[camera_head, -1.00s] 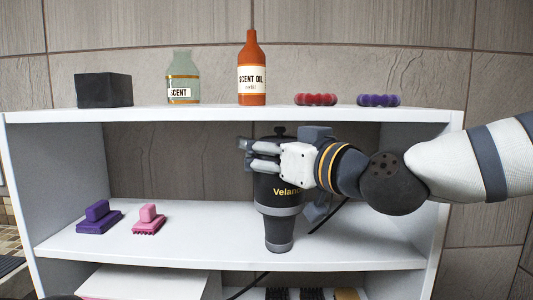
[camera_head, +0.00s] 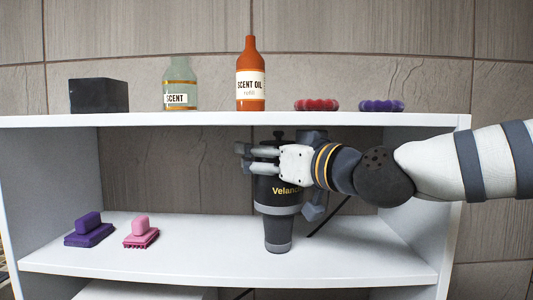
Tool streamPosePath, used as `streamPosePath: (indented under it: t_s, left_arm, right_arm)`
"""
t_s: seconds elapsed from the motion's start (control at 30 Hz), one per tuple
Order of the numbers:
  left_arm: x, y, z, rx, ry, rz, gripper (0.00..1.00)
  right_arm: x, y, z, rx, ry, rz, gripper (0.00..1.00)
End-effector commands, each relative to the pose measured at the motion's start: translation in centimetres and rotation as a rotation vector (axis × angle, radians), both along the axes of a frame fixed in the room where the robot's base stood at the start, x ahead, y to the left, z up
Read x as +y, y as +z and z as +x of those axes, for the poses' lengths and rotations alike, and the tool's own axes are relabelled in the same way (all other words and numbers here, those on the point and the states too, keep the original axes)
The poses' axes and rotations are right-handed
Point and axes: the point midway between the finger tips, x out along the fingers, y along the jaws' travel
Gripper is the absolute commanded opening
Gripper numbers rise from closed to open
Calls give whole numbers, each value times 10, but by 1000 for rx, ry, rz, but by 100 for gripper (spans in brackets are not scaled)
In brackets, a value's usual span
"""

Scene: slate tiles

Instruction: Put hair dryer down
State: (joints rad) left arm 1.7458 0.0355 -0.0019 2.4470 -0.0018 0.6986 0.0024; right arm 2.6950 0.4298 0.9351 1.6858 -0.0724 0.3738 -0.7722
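The hair dryer (camera_head: 278,221) is black with grey bands and a "Velan..." label. It is upright with its narrow end down, in the open bay over the middle shelf (camera_head: 190,253). I cannot tell whether its lower end touches the shelf. My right gripper (camera_head: 243,157) reaches in from the right and is shut on the upper part of the hair dryer. The fingers and wrist hide part of its body. A black cord (camera_head: 328,219) runs behind it. My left gripper is out of view.
A purple brush (camera_head: 89,235) and a pink brush (camera_head: 141,236) lie at the shelf's left. The top board (camera_head: 210,120) bears a black box (camera_head: 99,95), a green scent bottle (camera_head: 180,84), an orange bottle (camera_head: 250,88) and red (camera_head: 316,105) and purple (camera_head: 381,106) beaded items. The middle shelf is clear beside the dryer.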

Motion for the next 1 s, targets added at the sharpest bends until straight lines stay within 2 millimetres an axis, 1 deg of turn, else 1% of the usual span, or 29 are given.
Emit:
streamPosePath:
  t_s: [0.3, 0.4, 0.47, 0.9, 1.0]
  left_arm:
    - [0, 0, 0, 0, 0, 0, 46]
    - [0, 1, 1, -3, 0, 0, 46]
    - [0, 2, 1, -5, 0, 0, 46]
    - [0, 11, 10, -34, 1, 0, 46]
    - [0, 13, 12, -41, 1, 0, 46]
  right_arm:
    - [0, 0, 0, 0, 0, 0, 84]
    - [0, 5, 0, -2, 0, 0, 84]
    - [-5, 5, -6, -3, -1, 0, 84]
    - [-60, 7, -77, -5, -1, 2, 84]
    - [-68, 6, -88, -5, -1, 0, 84]
